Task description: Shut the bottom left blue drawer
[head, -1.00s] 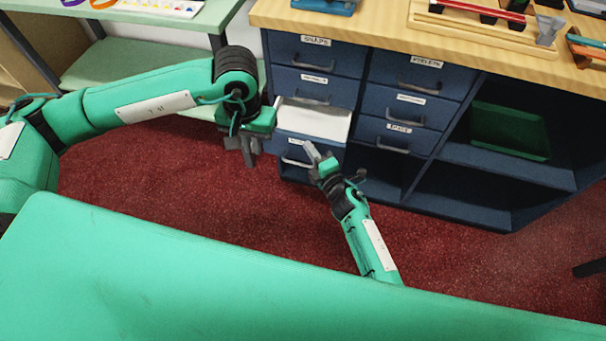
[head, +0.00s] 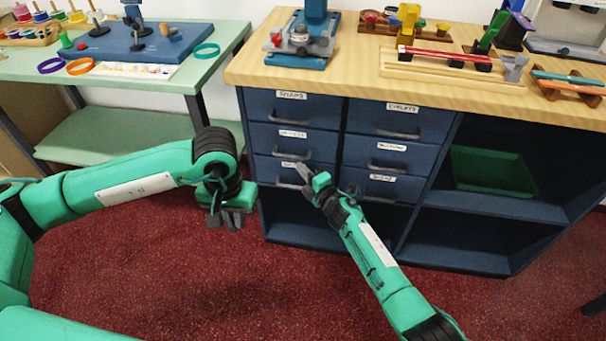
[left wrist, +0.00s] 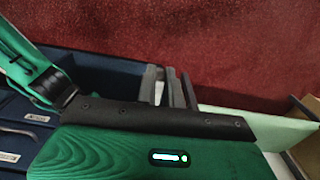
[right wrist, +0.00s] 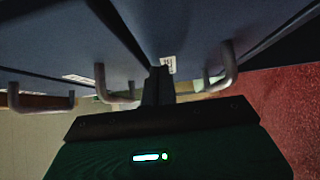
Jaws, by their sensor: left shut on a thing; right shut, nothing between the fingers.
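The bottom left blue drawer (head: 268,170) is in the left column of the cabinet, in the head view. Its front looks level with the drawers above, and no inside shows. My right gripper (head: 304,173) is shut and empty, its tips at this drawer's front near the handle. In the right wrist view its fingers (right wrist: 158,88) point at a blue front beside a white label, between handles. My left gripper (head: 229,219) is left of the cabinet, low over the floor. It is shut on a small grey thing, hard to tell from the grey fingers (left wrist: 168,86).
Other shut blue drawers (head: 400,122) fill the cabinet's two columns. Open shelves to the right hold a green tray (head: 492,170). The wooden top (head: 365,75) carries tools and racks. A green table (head: 215,72) stands at the left. The red floor (head: 200,285) in front is clear.

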